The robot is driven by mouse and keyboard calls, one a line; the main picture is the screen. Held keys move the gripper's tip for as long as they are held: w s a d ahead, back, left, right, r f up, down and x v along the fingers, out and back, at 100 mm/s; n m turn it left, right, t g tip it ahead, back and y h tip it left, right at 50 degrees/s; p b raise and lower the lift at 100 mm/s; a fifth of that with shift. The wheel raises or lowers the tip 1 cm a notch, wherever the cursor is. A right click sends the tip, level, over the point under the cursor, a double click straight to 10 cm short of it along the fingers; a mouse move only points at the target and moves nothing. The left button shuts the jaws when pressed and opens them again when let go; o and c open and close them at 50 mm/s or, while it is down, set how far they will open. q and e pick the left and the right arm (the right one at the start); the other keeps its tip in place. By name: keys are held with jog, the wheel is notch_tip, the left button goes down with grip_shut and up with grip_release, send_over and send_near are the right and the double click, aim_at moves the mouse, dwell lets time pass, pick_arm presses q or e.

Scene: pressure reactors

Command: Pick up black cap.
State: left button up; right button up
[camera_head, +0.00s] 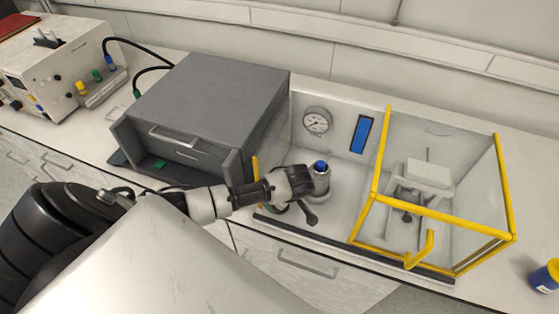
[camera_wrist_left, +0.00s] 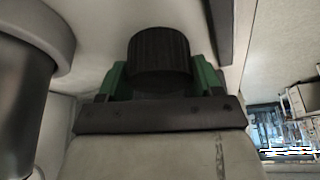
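In the left wrist view a ribbed black cap (camera_wrist_left: 159,62) stands between the two green fingers of my left gripper (camera_wrist_left: 160,84). A finger lies close along each side of the cap, and the cap hides their inner edges. I cannot tell whether they press on it. In the head view my left arm reaches in from the left, with its dark gripper (camera_head: 288,183) beside a grey metal vessel with a blue top (camera_head: 320,167). The black cap is not clearly seen there. My right gripper is out of view.
A grey cabinet (camera_head: 215,95) stands left of the gripper. A pressure gauge (camera_head: 317,121) is on the panel behind. A clear box with a yellow frame (camera_head: 447,207) stands to the right. A blue and yellow container (camera_head: 545,276) is at the far right.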

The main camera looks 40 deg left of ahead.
pick_arm(q)
jog(key=shift+c, duration=0.5)
jog(key=shift+r, duration=0.1)
